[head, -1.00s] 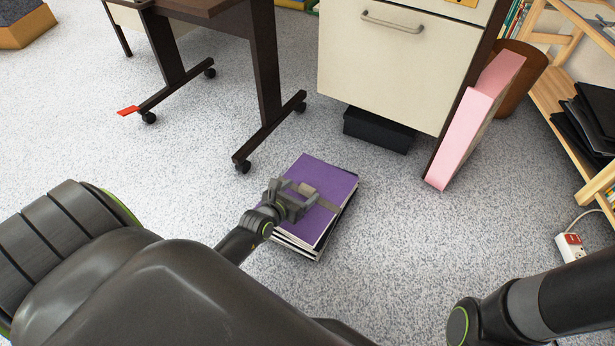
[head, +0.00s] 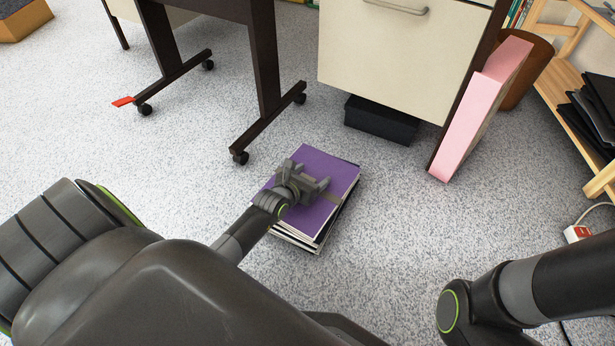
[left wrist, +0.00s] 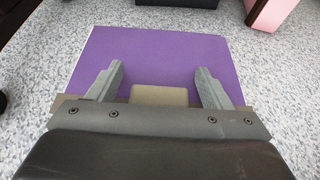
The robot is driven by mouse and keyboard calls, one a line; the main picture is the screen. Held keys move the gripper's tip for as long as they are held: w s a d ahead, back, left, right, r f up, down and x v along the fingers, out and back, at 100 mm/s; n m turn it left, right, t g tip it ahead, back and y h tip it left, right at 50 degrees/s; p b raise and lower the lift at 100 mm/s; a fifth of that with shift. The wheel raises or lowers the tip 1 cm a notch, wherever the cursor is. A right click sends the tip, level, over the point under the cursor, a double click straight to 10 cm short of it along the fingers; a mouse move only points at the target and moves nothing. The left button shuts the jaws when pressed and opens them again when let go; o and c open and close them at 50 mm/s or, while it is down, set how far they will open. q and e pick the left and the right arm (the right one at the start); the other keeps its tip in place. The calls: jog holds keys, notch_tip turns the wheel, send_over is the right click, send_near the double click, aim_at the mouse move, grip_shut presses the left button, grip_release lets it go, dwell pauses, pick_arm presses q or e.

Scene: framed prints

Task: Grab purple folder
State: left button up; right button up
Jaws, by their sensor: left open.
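The purple folder (head: 328,170) lies flat on top of a small stack of folders or papers on the speckled floor. It shows a pale label and a greyish band across it. My left gripper (head: 312,185) is over the folder's left and middle part, with its jaws apart and nothing between them. In the left wrist view the two fingers of the left gripper (left wrist: 158,85) are spread over the purple folder (left wrist: 150,55), on either side of the pale label (left wrist: 160,96). I cannot tell whether they touch it. My right arm shows at the lower right, but its gripper is out of view.
A dark desk leg with casters (head: 262,110) stands behind the stack. A white cabinet (head: 400,60) has a black box (head: 380,120) under it. A pink box (head: 478,105) leans at the cabinet's right. A wooden shelf (head: 560,85) and a power strip (head: 577,234) are at right.

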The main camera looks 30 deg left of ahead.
pick_arm(q)
jog(key=c, duration=1.4)
jog(key=shift+r, duration=0.1)
